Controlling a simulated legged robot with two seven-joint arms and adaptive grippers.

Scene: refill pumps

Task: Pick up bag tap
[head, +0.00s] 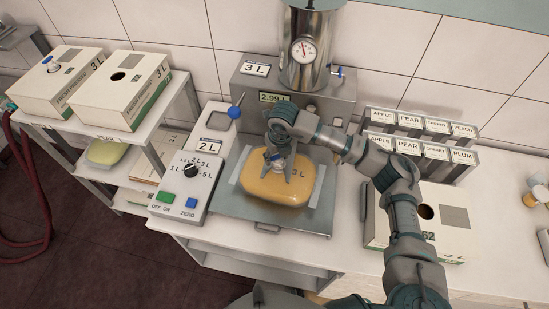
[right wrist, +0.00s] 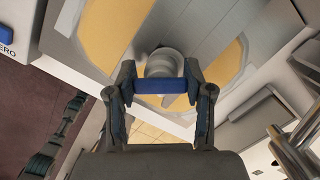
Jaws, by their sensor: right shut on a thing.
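A yellow filled bag (head: 277,190) marked 3 L lies on the grey tray (head: 236,203) of the filling machine, under the steel tank. The bag's tap (head: 274,156) is at its top, with a blue part. My right gripper (head: 277,170) comes down over the bag from the right arm and is shut on the tap. In the right wrist view the fingers (right wrist: 158,88) hold the tap's blue bar (right wrist: 163,87), with its pale round body (right wrist: 163,62) behind it against the bag (right wrist: 112,30). My left gripper is not in view.
A control box (head: 190,177) with a knob and buttons stands left of the tray. A box with a hole (head: 440,222) and a rack of fruit labels (head: 420,150) are at right. Boxes (head: 122,85) stand on the left shelf, with another bag (head: 106,152) below.

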